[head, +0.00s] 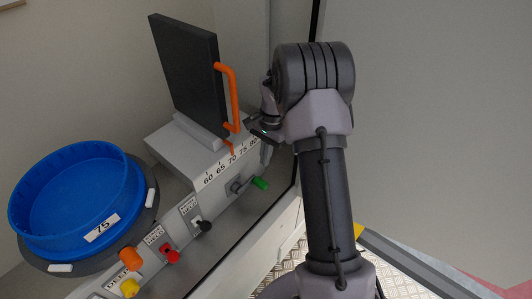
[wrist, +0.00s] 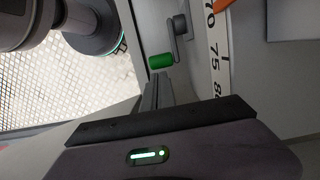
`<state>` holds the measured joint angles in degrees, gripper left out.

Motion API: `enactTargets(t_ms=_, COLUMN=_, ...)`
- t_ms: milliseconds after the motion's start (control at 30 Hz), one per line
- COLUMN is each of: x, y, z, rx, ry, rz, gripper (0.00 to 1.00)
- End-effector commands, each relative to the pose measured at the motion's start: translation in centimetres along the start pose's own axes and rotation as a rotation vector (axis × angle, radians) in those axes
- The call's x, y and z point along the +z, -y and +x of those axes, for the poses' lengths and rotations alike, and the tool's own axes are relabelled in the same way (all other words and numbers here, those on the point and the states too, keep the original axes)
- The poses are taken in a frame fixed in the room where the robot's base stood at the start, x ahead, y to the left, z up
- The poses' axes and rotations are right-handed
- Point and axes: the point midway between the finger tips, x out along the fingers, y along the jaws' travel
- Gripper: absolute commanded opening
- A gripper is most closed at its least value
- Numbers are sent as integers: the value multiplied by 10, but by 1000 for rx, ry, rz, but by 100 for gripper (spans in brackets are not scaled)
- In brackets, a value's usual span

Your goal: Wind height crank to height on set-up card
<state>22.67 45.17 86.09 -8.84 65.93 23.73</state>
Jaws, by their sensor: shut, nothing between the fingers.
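The height crank (head: 237,187) sits on the front of the grey machine, with its green handle (head: 260,183) pointing right. In the wrist view the green handle (wrist: 160,61) lies just beyond my fingertips, with a visible gap. A scale (head: 232,162) runs above the crank from 60 to 80. An orange pointer (head: 231,147) stands near the 70 mark; its exact reading is too small to tell. My gripper (head: 265,135) is shut and empty, above the crank near the high end of the scale. It also shows in the wrist view (wrist: 158,88). I cannot make out a set-up card.
A dark upright panel (head: 185,75) with an orange handle (head: 232,95) stands behind the scale. A blue round tub (head: 78,190) labelled 75 is at left. Black (head: 204,225), red (head: 171,255) and orange (head: 130,259) controls line the machine's front edge. Open floor (head: 290,262) lies to the right.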

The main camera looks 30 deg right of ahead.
Motion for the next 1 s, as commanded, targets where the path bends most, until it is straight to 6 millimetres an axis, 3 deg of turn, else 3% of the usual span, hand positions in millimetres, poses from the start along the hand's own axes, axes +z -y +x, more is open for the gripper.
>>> enactTargets(t_ms=33, x=0, y=0, z=15, rx=1, ry=2, rz=1, gripper=0)
enactTargets(t_ms=200, x=0, y=0, z=50, rx=1, ry=2, rz=1, gripper=0)
enactTargets(t_ms=400, x=0, y=0, z=73, rx=-1, ry=1, rz=2, gripper=0)
enactTargets(t_ms=1000, x=0, y=-3, z=77, rx=-1, ry=25, rz=3, gripper=0)
